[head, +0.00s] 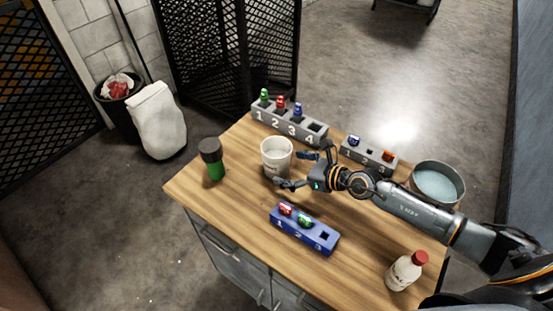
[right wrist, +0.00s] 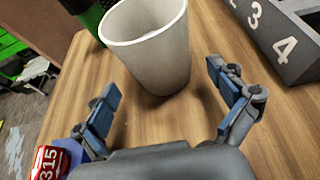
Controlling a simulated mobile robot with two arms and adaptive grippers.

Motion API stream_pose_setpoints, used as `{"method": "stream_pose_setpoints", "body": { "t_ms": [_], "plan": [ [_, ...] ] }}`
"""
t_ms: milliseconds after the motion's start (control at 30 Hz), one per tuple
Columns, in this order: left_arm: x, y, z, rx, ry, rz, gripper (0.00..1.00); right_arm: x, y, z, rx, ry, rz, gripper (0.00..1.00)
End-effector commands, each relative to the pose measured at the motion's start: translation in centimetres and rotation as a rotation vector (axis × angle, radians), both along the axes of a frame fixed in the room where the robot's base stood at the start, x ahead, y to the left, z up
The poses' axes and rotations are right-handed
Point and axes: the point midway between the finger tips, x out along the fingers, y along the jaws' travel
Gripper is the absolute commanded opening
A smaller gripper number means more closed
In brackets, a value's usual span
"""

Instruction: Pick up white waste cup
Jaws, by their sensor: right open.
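The white waste cup (head: 276,157) stands upright on the wooden table in the head view. In the right wrist view the cup (right wrist: 152,55) is straight ahead, just beyond the fingertips. My right gripper (head: 297,170) is at the cup's right side, its fingers spread and pointing at it. In the right wrist view the right gripper (right wrist: 162,92) is open and empty, with one finger on each side of the gap before the cup. I cannot tell whether a finger touches it. My left gripper is not in view.
A green bottle with a black lid (head: 212,160) stands left of the cup. Numbered racks stand behind (head: 289,127), at right (head: 368,157) and in front (head: 304,233). A metal bowl (head: 437,182) and a red-capped white bottle (head: 405,271) are at right. The table's left front (head: 215,205) is clear.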

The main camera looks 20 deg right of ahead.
Motion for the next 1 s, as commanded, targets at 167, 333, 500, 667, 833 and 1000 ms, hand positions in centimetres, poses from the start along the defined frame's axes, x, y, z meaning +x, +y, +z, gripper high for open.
{"method": "stream_pose_setpoints", "body": {
  "t_ms": [167,333,500,667,833,1000],
  "plan": [
    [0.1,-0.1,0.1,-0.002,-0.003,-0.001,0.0,2.0,1.3,-0.8,0.004,-0.001,-0.001,0.96],
    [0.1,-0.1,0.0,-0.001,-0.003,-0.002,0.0,3.5,2.5,-1.7,0.002,0.0,-0.001,0.96],
    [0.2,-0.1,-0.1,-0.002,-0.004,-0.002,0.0,3.8,2.7,-1.9,0.001,0.001,0.0,0.96],
    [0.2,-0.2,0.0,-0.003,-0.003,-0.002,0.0,3.8,2.7,-1.9,0.001,0.001,0.0,0.88],
    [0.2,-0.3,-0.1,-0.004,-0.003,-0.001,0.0,3.8,2.7,-1.9,0.001,0.001,0.0,0.53],
    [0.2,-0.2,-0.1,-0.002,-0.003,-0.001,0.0,3.8,2.7,-1.8,0.002,-0.001,0.0,0.26]
  ]
}}
